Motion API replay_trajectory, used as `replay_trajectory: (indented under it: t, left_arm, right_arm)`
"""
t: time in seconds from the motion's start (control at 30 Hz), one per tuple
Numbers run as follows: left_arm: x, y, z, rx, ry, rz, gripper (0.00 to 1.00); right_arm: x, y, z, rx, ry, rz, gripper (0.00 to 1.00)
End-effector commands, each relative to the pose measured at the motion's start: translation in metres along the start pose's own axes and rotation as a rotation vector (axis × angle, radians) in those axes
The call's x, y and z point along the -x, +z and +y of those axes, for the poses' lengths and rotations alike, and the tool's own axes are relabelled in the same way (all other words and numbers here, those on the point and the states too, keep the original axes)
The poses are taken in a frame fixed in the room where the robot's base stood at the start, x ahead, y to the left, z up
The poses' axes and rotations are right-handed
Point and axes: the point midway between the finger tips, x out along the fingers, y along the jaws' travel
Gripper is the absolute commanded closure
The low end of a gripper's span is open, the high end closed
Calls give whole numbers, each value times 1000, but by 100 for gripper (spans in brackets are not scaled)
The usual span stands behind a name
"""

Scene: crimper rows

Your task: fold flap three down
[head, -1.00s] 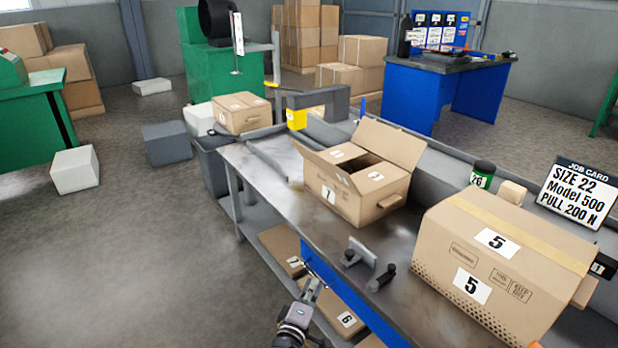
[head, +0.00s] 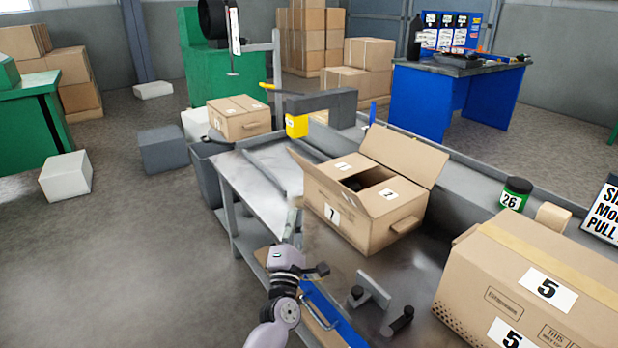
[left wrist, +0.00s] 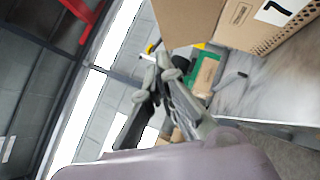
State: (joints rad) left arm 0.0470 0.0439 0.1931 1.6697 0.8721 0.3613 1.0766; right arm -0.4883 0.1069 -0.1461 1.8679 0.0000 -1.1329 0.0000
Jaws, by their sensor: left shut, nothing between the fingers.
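An open carton marked 7 (head: 331,213) stands on the bench. Two flaps lie inward: one marked 2 (head: 388,194) at the right, and one with a small label (head: 345,165) at the left back. A plain far flap (head: 404,157) stands up, and a narrow left flap (head: 312,166) leans outward. No number three is readable on either raised flap. My left gripper (head: 295,212) is shut and empty, left of the carton and apart from it. In the left wrist view its fingers (left wrist: 160,78) are together, with the carton (left wrist: 236,25) above right. My right gripper is not in view.
A taped carton marked 5 (head: 490,270) stands at the right of the bench. A metal bracket (head: 374,290) with black knobs is in front. A yellow and grey fixture (head: 297,125) stands behind the open carton, and a green jar marked 26 (head: 514,193) to its right.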

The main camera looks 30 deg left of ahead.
Motion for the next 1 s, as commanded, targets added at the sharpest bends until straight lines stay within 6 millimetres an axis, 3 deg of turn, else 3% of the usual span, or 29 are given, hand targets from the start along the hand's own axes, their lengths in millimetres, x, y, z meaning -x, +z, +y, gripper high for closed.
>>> replay_trajectory:
  t: [0.4, 0.6, 1.0]
  left_arm:
    - [-87, 2, 1, -1, 1, -1, 100]
    - [-105, 23, 0, 0, -1, -1, 100]
    - [-110, 29, 0, -2, -1, -1, 100]
  right_arm:
    - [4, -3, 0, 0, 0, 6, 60]
    - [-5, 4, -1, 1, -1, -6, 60]
    - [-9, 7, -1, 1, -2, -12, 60]
